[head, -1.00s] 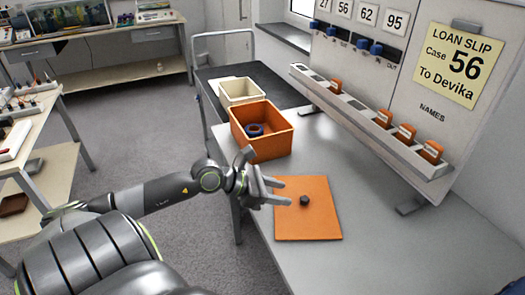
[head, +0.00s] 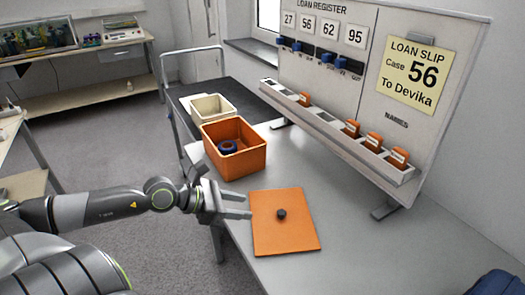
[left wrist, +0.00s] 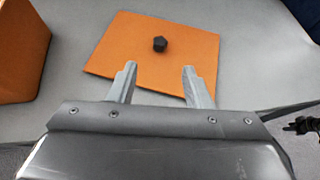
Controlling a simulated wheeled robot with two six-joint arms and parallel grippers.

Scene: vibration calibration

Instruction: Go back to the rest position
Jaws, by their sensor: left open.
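My left gripper (head: 238,206) is open and empty, at the left edge of a flat orange panel (head: 293,236) on the grey table. In the left wrist view its two fingers (left wrist: 158,84) are spread over the near edge of the panel (left wrist: 118,53). A small black knob (head: 281,214) is on the middle of the panel, beyond the fingertips. The knob also shows in the left wrist view (left wrist: 160,44). My right gripper is not seen.
An orange box (head: 254,160) with a dark blue ring (head: 227,147) inside stands behind the panel, a cream box (head: 196,106) beyond it. The loan register board (head: 360,60) stands along the right. A blue object (head: 496,284) is at the lower right.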

